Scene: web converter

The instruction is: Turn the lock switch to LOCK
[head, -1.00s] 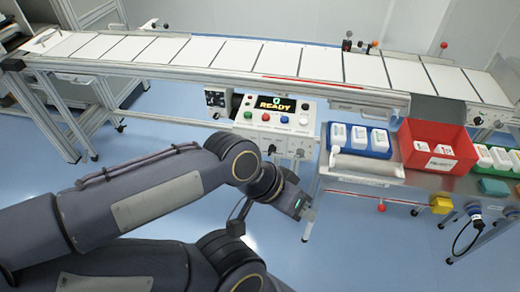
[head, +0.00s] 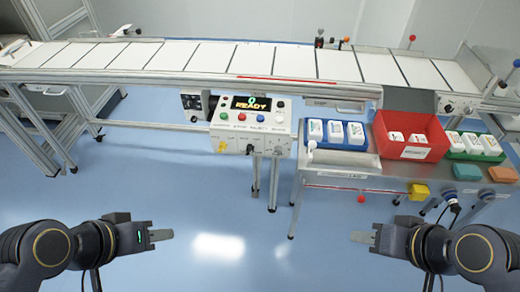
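The control panel (head: 238,134) is a pale box at the conveyor's front edge, with a screen (head: 251,103) reading READY. Its top carries coloured buttons. Its front face has a small yellow part (head: 221,146) and a dark knob (head: 249,149). The labels are too small to read, so I cannot tell which is the lock switch or how it is set. My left gripper (head: 162,236) is low at the left, and my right gripper (head: 362,237) is low at the right. Both point inward, well apart from the panel, with nothing visible held. Their finger gaps do not show.
The conveyor (head: 180,55) spans the back with white sheets on it. A metal table (head: 345,181) at the right holds a blue tray (head: 372,153), a red bin (head: 435,142) and a green tray (head: 497,158). The floor between my grippers is clear.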

